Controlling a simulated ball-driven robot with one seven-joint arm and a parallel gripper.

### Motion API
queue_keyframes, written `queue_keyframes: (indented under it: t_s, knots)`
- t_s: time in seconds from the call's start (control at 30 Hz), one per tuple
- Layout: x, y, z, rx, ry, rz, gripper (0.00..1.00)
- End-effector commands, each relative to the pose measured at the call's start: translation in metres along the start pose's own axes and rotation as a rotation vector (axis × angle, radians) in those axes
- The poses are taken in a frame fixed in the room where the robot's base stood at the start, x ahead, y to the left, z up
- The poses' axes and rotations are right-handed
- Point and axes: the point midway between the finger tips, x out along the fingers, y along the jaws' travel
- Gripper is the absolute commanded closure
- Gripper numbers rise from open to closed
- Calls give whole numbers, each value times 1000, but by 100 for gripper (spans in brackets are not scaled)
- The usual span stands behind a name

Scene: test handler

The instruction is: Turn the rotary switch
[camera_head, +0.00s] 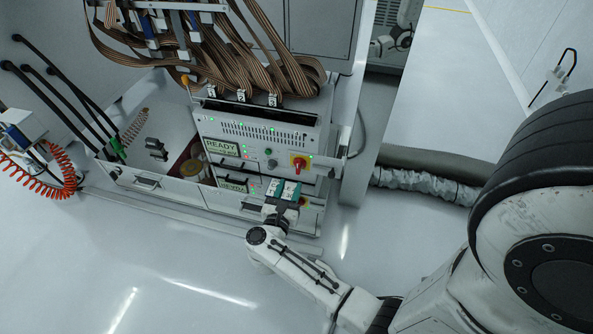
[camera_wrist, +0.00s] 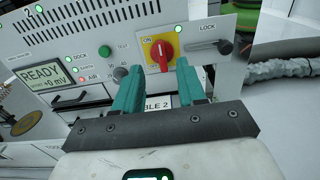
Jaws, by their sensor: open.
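The rotary switch is a red knob on a yellow plate marked ON. It sits at the right of the front panel in the head view (camera_head: 298,163) and at the upper middle in the wrist view (camera_wrist: 162,54). Its red handle stands close to upright in the wrist view. My gripper, with teal fingers, is open and empty just below the switch in the head view (camera_head: 284,189). In the wrist view my gripper (camera_wrist: 157,76) has its fingers apart, with the switch above and between the tips. No contact with the knob shows.
A READY display (camera_wrist: 43,76) and a green button (camera_wrist: 105,51) are left of the switch. A LOCK lever (camera_wrist: 208,46) is close at its right. Brown ribbon cables (camera_head: 215,60) hang above. Open floor lies in front.

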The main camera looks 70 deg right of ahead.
Motion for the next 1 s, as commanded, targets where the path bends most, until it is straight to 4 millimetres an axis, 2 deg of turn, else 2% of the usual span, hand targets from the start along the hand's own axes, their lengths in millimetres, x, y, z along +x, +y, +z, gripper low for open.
queue_keyframes:
  t_s: [0.2, 0.43, 0.6, 0.87, 1.0]
  knots:
    - [42, 0, -2, 0, -1, -2, 60]
    - [74, 0, -1, -1, -1, -1, 60]
    - [84, 0, 0, -2, -1, 1, 60]
    - [85, 0, 0, -2, -1, 2, 60]
    - [85, 0, 0, -3, -1, 2, 70]
